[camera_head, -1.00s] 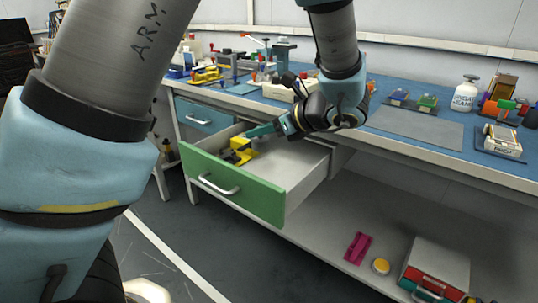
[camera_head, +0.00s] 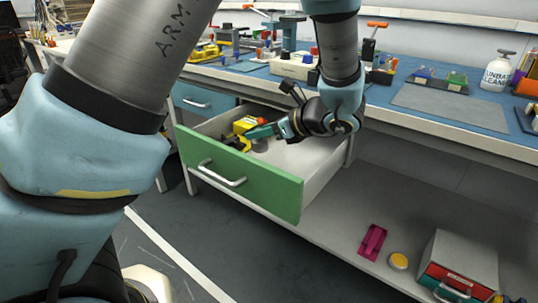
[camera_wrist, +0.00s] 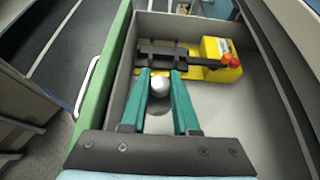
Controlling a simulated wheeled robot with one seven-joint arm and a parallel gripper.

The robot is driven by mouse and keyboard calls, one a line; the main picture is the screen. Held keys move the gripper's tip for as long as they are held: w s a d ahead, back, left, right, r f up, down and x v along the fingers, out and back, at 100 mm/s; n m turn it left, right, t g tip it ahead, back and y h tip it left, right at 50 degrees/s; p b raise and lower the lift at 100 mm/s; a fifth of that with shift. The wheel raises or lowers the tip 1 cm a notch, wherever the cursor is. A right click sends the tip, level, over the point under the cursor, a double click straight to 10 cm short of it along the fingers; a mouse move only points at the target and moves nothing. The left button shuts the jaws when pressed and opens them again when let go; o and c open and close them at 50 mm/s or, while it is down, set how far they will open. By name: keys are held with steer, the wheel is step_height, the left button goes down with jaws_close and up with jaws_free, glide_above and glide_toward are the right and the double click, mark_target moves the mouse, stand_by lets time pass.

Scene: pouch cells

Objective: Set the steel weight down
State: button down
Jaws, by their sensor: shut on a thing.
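My gripper (camera_wrist: 160,76) has teal fingers and is inside the open green-fronted drawer (camera_head: 240,178). It is shut on the steel weight (camera_wrist: 160,86), whose shiny round knob shows between the fingers in the wrist view. The weight's darker body lies below the knob. I cannot tell whether its base touches the drawer floor. In the head view my gripper (camera_head: 250,133) reaches in from the right, and a grey shape below it may be the weight.
A yellow tool with black bars and a red knob (camera_wrist: 222,62) lies in the drawer just beyond my fingertips. The drawer floor (camera_wrist: 255,115) is bare to the right. The blue bench top (camera_head: 375,92) with several tools overhangs behind.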

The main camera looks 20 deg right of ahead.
step_height(320, 180, down, 7)
steer(key=shift+f+b, duration=0.15)
steer(key=shift+b, duration=0.45)
steer(key=shift+f, duration=0.1)
steer(key=c, duration=0.7)
jaws_free()
steer(key=shift+o, duration=0.2)
steer(key=shift+s+r, duration=0.15)
steer(key=shift+r, duration=0.05)
steer(key=p+v, duration=0.2)
steer(key=v, duration=0.9)
steer(key=shift+s+d, duration=0.2)
steer(key=shift+s, duration=0.1)
steer(key=shift+r, duration=0.1)
